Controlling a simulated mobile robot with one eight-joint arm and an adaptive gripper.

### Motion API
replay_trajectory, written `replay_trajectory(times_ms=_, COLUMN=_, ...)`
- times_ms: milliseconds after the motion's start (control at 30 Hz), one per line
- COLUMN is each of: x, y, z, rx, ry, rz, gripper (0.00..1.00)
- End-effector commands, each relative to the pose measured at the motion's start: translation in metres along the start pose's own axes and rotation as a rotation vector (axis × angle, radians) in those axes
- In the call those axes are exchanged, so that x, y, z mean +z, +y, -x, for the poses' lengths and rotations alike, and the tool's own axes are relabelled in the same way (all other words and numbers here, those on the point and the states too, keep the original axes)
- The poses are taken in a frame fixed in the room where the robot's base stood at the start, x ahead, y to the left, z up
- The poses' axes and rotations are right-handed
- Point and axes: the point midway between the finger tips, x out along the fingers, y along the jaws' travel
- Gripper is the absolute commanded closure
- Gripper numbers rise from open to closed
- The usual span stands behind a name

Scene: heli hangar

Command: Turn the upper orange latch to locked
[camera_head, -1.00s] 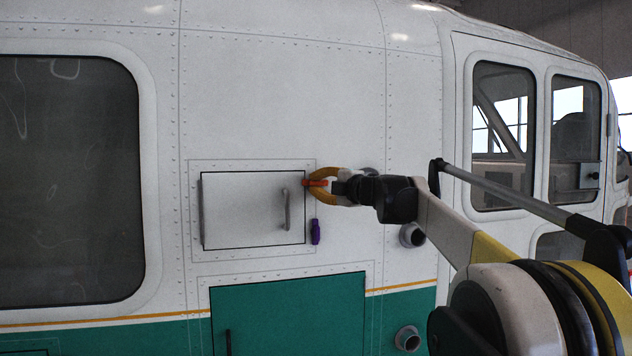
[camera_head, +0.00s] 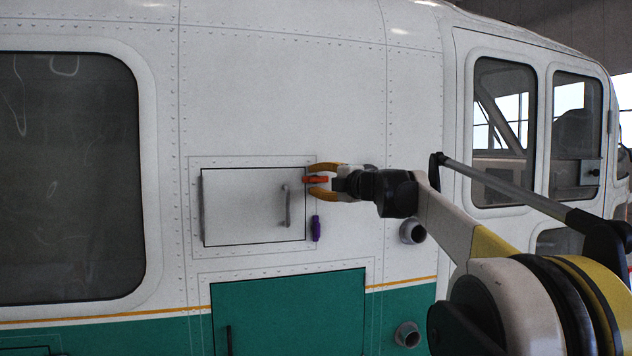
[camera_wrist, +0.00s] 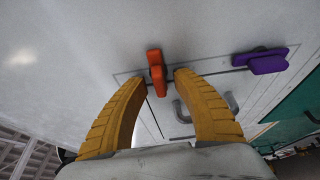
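The upper orange latch (camera_head: 316,180) is at the upper right corner of a small white hatch (camera_head: 245,225) on the helicopter's side. It lies about horizontal, with its left end reaching the hatch's right edge. My gripper (camera_head: 320,181) is at the latch from the right, one yellow finger above and one below. In the wrist view the orange latch (camera_wrist: 155,72) stands between the two fingertips (camera_wrist: 160,76). Gaps show on both sides, the one to the right finger smaller; contact cannot be told. The fingers are open.
A purple latch (camera_head: 316,229) sits upright below, just right of the hatch edge. A grey handle (camera_head: 287,206) stands out from the hatch near its right side. A green door (camera_head: 290,310) is below. Round grey fittings (camera_head: 412,233) protrude to the right, under my arm.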

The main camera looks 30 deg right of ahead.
Motion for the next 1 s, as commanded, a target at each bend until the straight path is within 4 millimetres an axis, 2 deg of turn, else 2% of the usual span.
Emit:
replay_trajectory(times_ms=167, x=0.001, y=0.000, z=0.010, rx=0.000, ry=-0.001, rz=0.000, gripper=0.66)
replay_trajectory(times_ms=267, x=0.001, y=0.000, z=0.027, rx=0.000, ry=-0.003, rz=0.000, gripper=0.66)
replay_trajectory(times_ms=500, x=0.001, y=0.000, z=0.081, rx=0.000, ry=-0.003, rz=0.000, gripper=0.66)
replay_trajectory(times_ms=700, x=0.001, y=0.000, z=0.111, rx=0.000, ry=-0.002, rz=0.000, gripper=0.66)
replay_trajectory(times_ms=1000, x=0.000, y=0.000, z=0.120, rx=0.000, ry=0.000, rz=0.000, gripper=0.66)
